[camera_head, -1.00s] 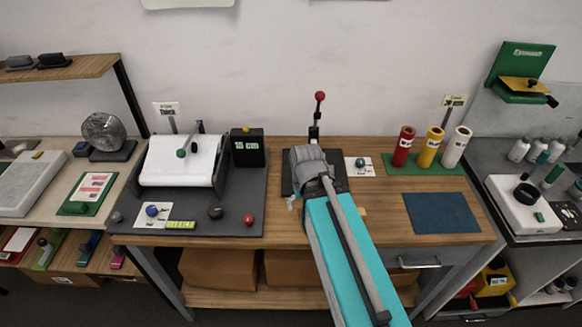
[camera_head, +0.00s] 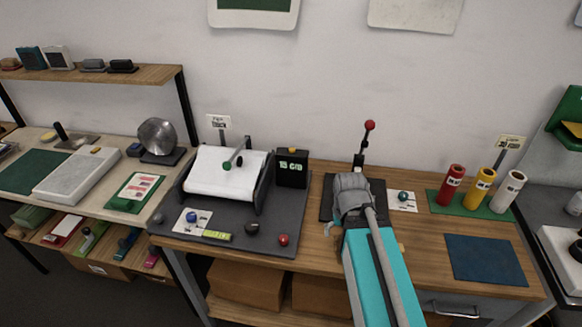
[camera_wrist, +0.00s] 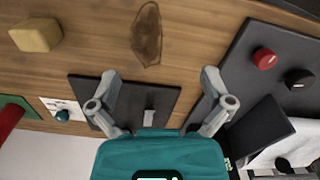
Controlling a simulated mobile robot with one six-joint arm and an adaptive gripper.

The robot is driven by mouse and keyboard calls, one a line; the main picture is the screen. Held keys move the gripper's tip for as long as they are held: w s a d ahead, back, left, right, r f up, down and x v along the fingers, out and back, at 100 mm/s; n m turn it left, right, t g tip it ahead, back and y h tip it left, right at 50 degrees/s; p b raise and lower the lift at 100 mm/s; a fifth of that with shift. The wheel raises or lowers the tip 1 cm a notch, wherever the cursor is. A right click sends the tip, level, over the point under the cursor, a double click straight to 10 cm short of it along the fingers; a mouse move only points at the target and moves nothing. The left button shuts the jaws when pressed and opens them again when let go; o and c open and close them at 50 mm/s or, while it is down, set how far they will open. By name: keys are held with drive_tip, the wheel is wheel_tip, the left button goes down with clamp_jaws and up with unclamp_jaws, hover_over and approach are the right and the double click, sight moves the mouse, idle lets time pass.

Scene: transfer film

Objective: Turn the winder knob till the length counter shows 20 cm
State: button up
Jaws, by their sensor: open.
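I cannot tell which is the winder knob. My gripper (camera_wrist: 160,78) is open and empty, right of the mat.
A dark plate (camera_wrist: 90,88) lies below my gripper, and a red-topped lever (camera_head: 370,126) stands behind it. Red, yellow and white rolls (camera_head: 481,189) stand to the right. A blue mat (camera_head: 486,260) lies clear at front right.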

drive_tip(key=shift+w, duration=0.1)
wheel_tip(320, 180, up, 6)
drive_tip(key=m+p, duration=0.2)
drive_tip(key=p, duration=0.4)
hover_over(251, 225)
drive_tip(key=shift+f, duration=0.2)
drive_tip(key=shift+f+b, duration=0.15)
drive_tip(key=shift+b, duration=0.2)
wheel_tip(251, 225, down, 14)
drive_tip(key=b, duration=1.3)
drive_tip(key=shift+r, duration=0.25)
